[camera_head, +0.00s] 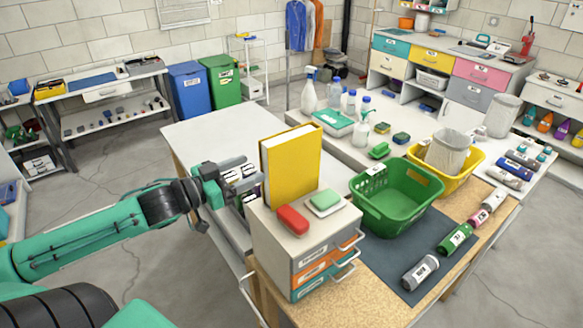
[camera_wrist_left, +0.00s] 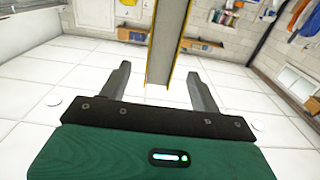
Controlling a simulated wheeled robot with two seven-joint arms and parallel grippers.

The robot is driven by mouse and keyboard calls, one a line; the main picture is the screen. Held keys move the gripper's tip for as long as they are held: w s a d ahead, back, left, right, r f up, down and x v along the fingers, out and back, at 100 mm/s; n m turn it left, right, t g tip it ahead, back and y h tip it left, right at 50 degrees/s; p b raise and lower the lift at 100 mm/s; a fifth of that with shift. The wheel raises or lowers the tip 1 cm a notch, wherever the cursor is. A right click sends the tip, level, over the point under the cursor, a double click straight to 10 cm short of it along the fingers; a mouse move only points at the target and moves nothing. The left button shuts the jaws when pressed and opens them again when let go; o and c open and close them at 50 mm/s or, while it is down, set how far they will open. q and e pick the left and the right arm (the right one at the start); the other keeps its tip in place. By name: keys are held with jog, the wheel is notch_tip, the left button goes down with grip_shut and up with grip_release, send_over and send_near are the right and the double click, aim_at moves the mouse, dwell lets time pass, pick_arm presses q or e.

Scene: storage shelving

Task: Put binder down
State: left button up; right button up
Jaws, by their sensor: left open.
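A yellow binder (camera_head: 292,165) with pale page edges on top is upright at the back left of the small drawer cabinet (camera_head: 283,232). In the left wrist view, my left gripper (camera_wrist_left: 158,82) is open, and the binder (camera_wrist_left: 165,45) shows edge-on between and beyond the two fingers. I cannot see the fingers touching it. My right gripper is out of view.
A red box (camera_head: 292,220) and a green-and-white item (camera_head: 325,202) lie on the cabinet top. A green basket (camera_head: 393,215) and a yellow basket (camera_head: 475,157) stand to the right. The pale tabletop (camera_head: 215,130) behind is largely bare.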

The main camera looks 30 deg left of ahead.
aim_at(264, 162)
pick_arm(q)
jog(key=shift+x, duration=2.1)
jog(key=shift+w+d, duration=0.15)
jog(key=shift+w, duration=0.3)
jog(key=shift+w+d+p, duration=0.15)
jog(key=shift+w+p, duration=0.1)
jog(key=shift+p, duration=0.1)
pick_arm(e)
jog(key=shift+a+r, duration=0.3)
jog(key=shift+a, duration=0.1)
pick_arm(q)
jog(key=shift+w+d+r+p, duration=0.1)
jog(key=shift+w+d+p, duration=0.15)
jog(key=shift+w+p, duration=0.35)
jog(key=shift+p+x, duration=0.55)
jog(key=shift+x, duration=0.9)
jog(key=shift+w+f, duration=0.2)
jog(key=shift+w, duration=0.25)
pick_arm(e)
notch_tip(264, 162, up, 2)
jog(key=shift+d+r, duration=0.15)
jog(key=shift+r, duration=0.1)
